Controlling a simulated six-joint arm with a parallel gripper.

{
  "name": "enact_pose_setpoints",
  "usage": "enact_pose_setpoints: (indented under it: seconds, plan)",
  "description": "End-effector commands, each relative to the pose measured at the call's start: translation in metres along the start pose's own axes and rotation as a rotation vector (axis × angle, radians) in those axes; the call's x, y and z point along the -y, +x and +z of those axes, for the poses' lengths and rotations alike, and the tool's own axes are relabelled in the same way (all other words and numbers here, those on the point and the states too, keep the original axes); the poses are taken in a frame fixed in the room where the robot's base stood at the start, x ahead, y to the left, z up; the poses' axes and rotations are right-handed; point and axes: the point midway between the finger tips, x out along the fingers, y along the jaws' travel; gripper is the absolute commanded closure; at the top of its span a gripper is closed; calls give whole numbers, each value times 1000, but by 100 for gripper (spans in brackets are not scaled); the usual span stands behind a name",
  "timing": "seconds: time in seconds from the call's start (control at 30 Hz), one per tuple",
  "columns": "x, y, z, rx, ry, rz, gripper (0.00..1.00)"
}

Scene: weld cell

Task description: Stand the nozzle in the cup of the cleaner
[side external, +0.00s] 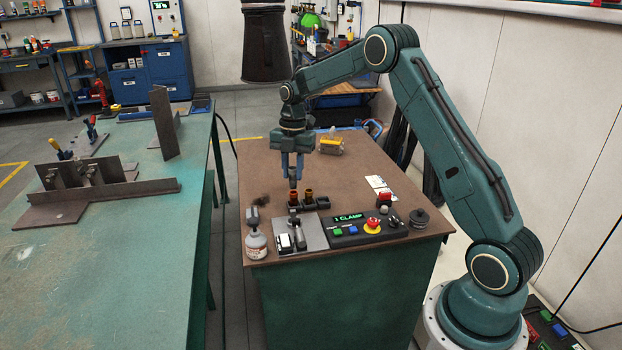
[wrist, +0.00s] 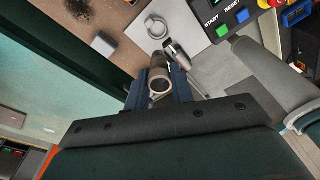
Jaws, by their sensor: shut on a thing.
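My gripper (side external: 292,170) points down above the bench, its blue fingers shut on a small grey nozzle (side external: 293,184). In the wrist view my gripper (wrist: 160,92) holds the nozzle (wrist: 160,84), its round open end facing the camera. In the side view the nozzle is close above dark holders with two copper-brown pieces (side external: 309,194); I cannot tell if it touches anything. A grey plate (side external: 316,232) with small fittings lies in front. The wrist view shows a pale round ring (wrist: 156,25) on that plate, perhaps the cleaner's cup, and a metal fitting (wrist: 178,50) beside it.
A control panel (side external: 352,238) with buttons and a red emergency stop (side external: 373,223) is right of the plate. A white bottle (side external: 256,246) stands at the left edge. A dark hood (side external: 265,50) hangs above. The brown bench top (side external: 258,165) is clear at the back left.

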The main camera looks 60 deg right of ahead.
Motion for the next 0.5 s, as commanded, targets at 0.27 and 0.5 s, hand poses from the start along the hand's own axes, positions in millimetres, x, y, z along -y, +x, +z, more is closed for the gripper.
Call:
enact_pose_setpoints:
  seconds: [0.27,0.5]
  plan:
    - [0,53,6,-1,0,-2,99]
    - [0,79,9,0,-1,0,99]
